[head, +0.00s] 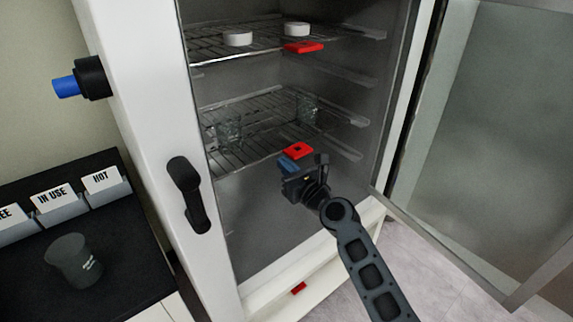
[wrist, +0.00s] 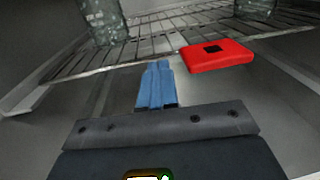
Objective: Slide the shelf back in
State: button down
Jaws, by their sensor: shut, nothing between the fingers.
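The lower wire shelf (head: 262,112) is inside the open cabinet, with two glass beakers on it. A red tab (head: 298,150) with a dark square sits at its front edge. In the wrist view the shelf (wrist: 104,62) spans the top, and the red tab (wrist: 218,55) is right of centre. My gripper (head: 287,162) is at the front of this shelf, just below and left of the tab in the head view. Its blue fingers (wrist: 157,86) are shut and empty, pointing at the shelf's front edge. I cannot tell whether they touch it.
An upper wire shelf (head: 215,45) holds two white dishes and has its own red tab (head: 303,47). The glass door (head: 490,130) stands open at right. A black handle (head: 187,192) is on the left frame. A dark counter (head: 30,262) with a grey cup (head: 74,262) is at left.

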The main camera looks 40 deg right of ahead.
jog(key=s, duration=1.1)
jog(key=shift+s, duration=0.25)
jog(key=shift+a, duration=0.1)
